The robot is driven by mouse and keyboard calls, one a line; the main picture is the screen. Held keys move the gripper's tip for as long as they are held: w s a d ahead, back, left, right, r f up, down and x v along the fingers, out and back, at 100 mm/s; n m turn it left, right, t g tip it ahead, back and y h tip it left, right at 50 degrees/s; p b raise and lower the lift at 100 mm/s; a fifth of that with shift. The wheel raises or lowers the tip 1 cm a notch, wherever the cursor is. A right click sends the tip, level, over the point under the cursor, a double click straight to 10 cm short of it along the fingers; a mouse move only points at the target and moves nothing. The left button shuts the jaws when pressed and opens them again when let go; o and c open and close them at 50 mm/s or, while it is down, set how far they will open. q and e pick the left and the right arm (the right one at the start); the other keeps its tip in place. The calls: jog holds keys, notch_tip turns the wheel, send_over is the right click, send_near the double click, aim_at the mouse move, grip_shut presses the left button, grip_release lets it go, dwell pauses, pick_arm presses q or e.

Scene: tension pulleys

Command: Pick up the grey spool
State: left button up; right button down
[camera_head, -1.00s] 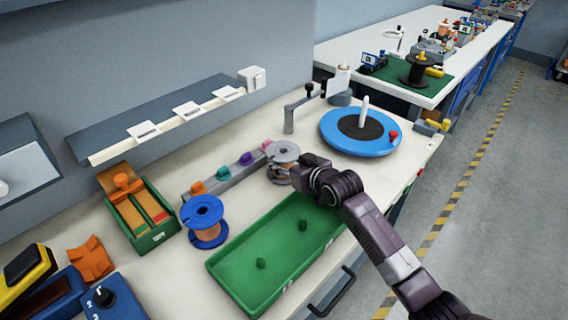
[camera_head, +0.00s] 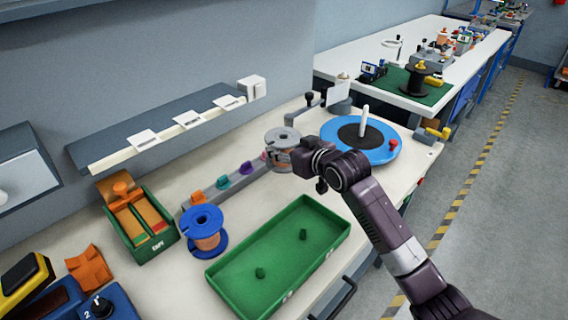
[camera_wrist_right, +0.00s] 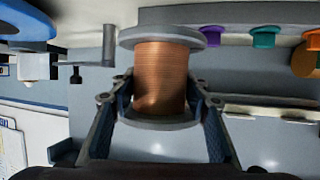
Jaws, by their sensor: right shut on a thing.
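The grey spool (camera_head: 283,136), with grey flanges and copper wire, is at the back of the workbench beside the blue turntable. My right gripper (camera_head: 292,157) is shut on it. In the right wrist view the spool (camera_wrist_right: 160,76) sits between the two fingers of the gripper (camera_wrist_right: 160,98), one on each side of the winding. The spool appears raised a little above the bench. My left gripper is not in view.
A blue turntable (camera_head: 384,150) with a white post stands to the right. A green tray (camera_head: 262,262) lies in front. A blue spool (camera_head: 202,222) and a grey rail (camera_head: 232,187) with coloured pegs stand to the left. A shelf (camera_head: 150,128) is on the wall.

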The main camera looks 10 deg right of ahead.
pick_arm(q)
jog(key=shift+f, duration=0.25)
pick_arm(e)
notch_tip(320, 180, up, 13)
jog(key=shift+f, duration=0.15)
dwell(0.4)
